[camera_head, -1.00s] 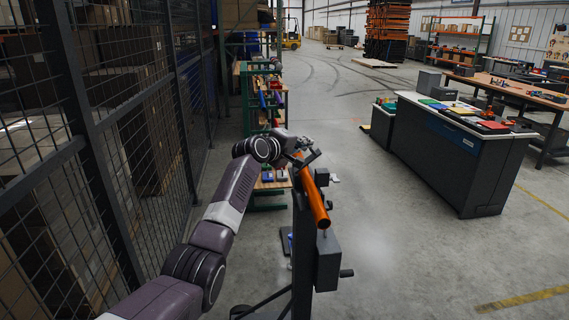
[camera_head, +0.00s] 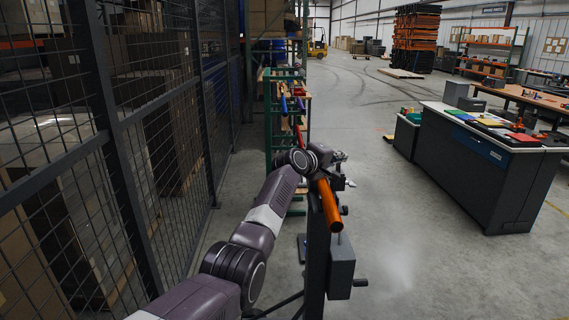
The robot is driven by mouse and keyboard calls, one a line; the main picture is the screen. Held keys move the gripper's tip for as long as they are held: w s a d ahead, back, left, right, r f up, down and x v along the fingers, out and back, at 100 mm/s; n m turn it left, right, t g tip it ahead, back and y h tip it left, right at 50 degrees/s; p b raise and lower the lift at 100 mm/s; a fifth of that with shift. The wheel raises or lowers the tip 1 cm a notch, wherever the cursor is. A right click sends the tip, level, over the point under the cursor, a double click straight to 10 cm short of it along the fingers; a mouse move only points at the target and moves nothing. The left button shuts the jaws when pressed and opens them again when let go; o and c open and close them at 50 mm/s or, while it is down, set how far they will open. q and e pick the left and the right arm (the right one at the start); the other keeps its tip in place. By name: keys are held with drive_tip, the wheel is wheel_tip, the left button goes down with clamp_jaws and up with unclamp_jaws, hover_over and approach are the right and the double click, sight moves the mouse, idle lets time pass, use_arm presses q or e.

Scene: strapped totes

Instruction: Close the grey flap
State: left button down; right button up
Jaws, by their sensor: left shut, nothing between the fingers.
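My left arm reaches in from the lower left, and its wrist hides part of my left gripper (camera_head: 339,157). The gripper is shut and empty, just beyond the upper end of an orange tube (camera_head: 329,206). The tube slopes towards me on a dark upright stand (camera_head: 315,262). A grey box (camera_head: 342,268) with a small side handle is fixed to the stand's right side. I cannot make out a grey flap for certain. My right gripper is not in view.
A wire mesh fence (camera_head: 120,150) runs along the left. A green rack (camera_head: 269,125) with coloured items stands behind the arm. A dark counter (camera_head: 470,170) stands to the right. The concrete floor between stand and counter is clear.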

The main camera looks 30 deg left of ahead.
use_arm(q)
drive_tip(key=shift+f, duration=0.1)
idle(0.6)
wheel_tip(320, 180, up, 4)
drive_tip(key=p, duration=0.4)
drive_tip(key=shift+w, duration=0.1)
drive_tip(key=s+d+r+b, duration=0.3)
drive_tip(key=s+d+r, duration=0.1)
drive_tip(key=s+r, duration=0.2)
drive_tip(key=shift+r, duration=0.5)
